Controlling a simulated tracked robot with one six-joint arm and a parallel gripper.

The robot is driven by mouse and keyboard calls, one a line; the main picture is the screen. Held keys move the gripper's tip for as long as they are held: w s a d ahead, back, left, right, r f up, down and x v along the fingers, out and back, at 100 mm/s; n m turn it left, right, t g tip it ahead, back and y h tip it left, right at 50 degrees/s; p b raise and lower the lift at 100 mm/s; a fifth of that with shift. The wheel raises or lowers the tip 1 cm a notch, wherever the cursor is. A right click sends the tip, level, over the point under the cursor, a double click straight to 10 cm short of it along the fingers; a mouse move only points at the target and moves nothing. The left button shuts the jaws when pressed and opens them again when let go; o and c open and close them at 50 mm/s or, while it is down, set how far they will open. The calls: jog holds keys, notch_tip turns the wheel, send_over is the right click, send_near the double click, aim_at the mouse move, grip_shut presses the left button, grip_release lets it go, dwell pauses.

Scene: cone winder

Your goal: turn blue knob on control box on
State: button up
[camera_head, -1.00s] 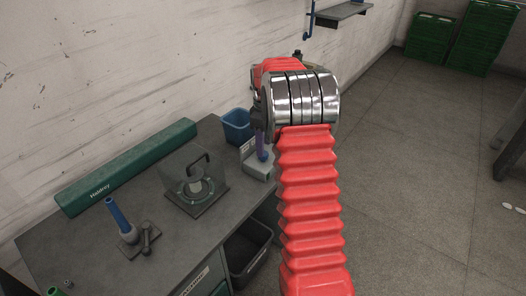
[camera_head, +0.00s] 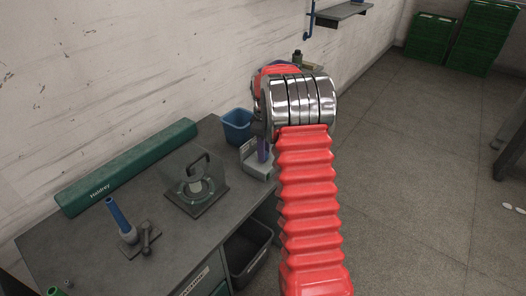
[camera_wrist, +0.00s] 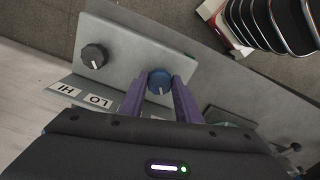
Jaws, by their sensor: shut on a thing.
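In the wrist view, the blue knob (camera_wrist: 160,82) sits on the pale grey face of the control box (camera_wrist: 127,62), with a white pointer mark on it. My gripper (camera_wrist: 160,92) has its two purple fingers on either side of the blue knob, shut on it. A black knob (camera_wrist: 94,57) with a white mark is on the same face, to the left. In the head view my red arm and its steel joint hide most of the gripper and the knobs.
In the head view a workbench (camera_head: 95,255) carries a blue bin (camera_head: 237,127), a clear-covered scale (camera_head: 196,188) and a green Haldrey case (camera_head: 125,168). Floor at right is open.

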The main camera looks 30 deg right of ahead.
jog(key=shift+c, duration=1.4)
jog(key=shift+a, duration=0.3)
jog(key=shift+c, duration=0.4)
jog(key=shift+d, duration=0.2)
jog(key=shift+m, duration=0.4)
jog(key=m, duration=0.9)
jog(key=shift+m, duration=0.4)
jog(key=shift+a+m, duration=0.1)
jog(key=shift+m, duration=1.5)
